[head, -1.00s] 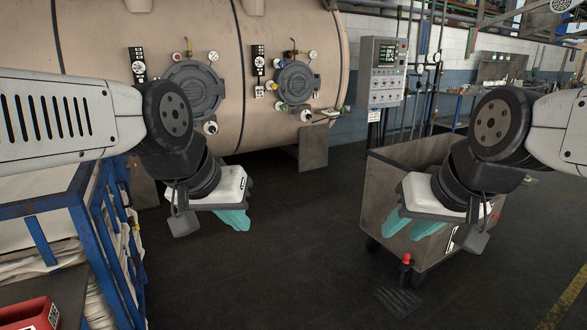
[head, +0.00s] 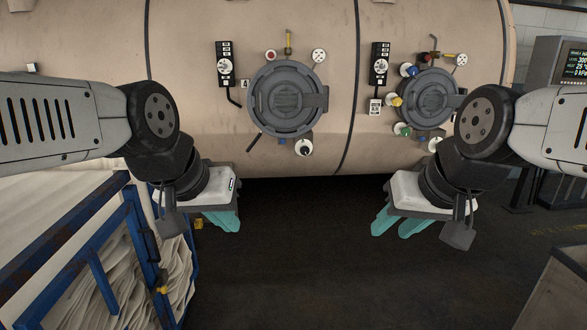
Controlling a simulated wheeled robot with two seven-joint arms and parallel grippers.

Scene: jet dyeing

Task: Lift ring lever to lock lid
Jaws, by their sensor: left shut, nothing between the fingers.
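Two round grey lids close ports on the big beige vessel: a left lid (head: 287,98) and a smaller right lid (head: 430,100). Both look closed against the vessel. A thin dark lever (head: 255,142) slants down from the lower left rim of the left lid; I cannot tell whether it is the ring lever. My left gripper (head: 222,220) is shut and empty, below and left of the left lid, well apart from it. My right gripper (head: 399,224) is empty with its teal fingers apart, below the right lid.
A blue-framed cart (head: 110,265) with white cloth stands at the lower left, near my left arm. Valves and gauges surround the lids. A control panel (head: 572,65) stands at the right. A grey bin (head: 560,285) is at the lower right. The dark floor between is clear.

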